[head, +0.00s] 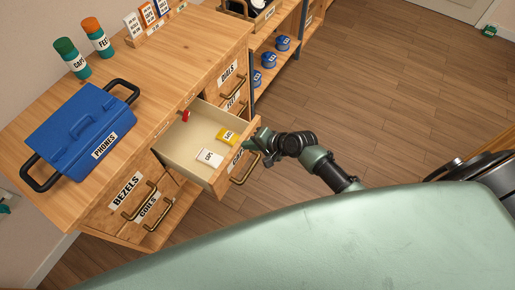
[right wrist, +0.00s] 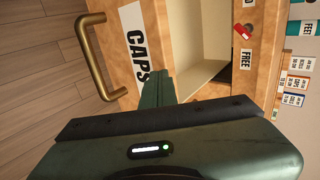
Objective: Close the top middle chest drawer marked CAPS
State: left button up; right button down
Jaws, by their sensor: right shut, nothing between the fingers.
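The top middle drawer (head: 183,146) of the wooden chest is pulled out, its inside showing. Its front carries a CAPS label (right wrist: 136,48), partly hidden in the head view, and a brass handle (head: 245,170). My right gripper (head: 252,142) is shut and empty at the far end of the drawer front, beside the handle. In the right wrist view its fingers (right wrist: 157,88) overlap the front's edge by the label; contact is unclear. My left gripper is not seen.
Drawers marked BEZELS (head: 126,190) and COILS sit lower left. A shelf with blue tins (head: 269,60) stands beyond.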

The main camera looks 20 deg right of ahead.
jog(key=w+a+b, duration=0.6)
jog(key=w+a, duration=0.7)
jog(key=w, duration=0.4)
jog(key=shift+a, duration=0.2)
jog(key=shift+d, duration=0.1)
